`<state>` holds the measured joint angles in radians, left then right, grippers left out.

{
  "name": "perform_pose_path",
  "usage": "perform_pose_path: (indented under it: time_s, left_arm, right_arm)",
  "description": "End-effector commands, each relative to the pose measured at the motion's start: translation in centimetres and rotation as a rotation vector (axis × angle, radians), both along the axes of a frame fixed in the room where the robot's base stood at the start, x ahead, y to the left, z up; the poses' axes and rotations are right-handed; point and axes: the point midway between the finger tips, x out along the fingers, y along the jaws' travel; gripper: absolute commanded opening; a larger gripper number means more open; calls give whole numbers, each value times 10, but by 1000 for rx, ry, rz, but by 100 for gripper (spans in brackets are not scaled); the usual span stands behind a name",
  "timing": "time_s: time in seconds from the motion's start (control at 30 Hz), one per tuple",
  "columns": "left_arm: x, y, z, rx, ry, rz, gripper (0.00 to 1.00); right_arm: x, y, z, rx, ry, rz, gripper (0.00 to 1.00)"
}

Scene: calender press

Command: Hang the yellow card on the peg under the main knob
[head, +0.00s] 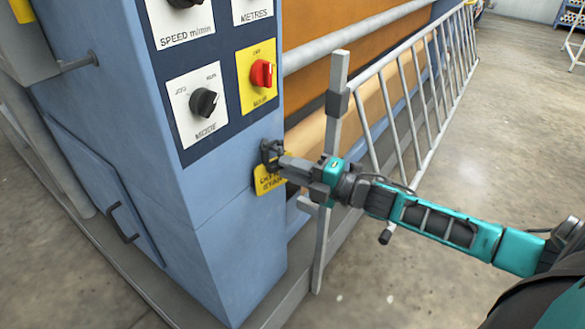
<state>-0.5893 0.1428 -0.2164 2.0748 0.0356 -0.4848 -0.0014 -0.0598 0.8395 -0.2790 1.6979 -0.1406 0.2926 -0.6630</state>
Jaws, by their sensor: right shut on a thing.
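The yellow card (266,184) hangs from the tip of my right gripper (273,154), close to the right edge of the blue cabinet's front face. My right gripper is shut on the card; its dark fingers cover the card's top. The red main knob (262,73) sits on a yellow plate (257,96) above the gripper. The peg cannot be made out; the fingers may hide it. I cannot tell whether the card touches the cabinet. My left gripper is not in view.
The blue cabinet (220,240) also carries a black mode knob (204,102) to the left. A grey upright post (336,100) and a slanted rail guard (410,105) stand close to my right gripper. Open concrete floor (510,120) lies at right.

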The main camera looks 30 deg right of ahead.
Motion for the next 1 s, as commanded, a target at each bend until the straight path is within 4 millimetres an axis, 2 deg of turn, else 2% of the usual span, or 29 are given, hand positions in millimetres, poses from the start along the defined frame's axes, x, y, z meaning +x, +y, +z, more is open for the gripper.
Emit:
perform_pose_path:
  time_s: [0.03, 0.07, 0.37, 0.73, 1.0]
  left_arm:
    - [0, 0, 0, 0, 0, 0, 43]
    - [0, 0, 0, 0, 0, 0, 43]
    - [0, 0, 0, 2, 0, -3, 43]
    - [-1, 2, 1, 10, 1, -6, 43]
    - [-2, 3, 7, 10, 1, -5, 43]
  right_arm:
    - [0, 0, 0, 0, 0, 0, 0]
    - [0, 0, 0, 0, 0, 0, 21]
    - [0, 0, 0, 0, 0, 0, 50]
    - [-6, -3, -1, -1, 3, -1, 50]
    - [-38, -21, 0, 0, 6, -1, 50]
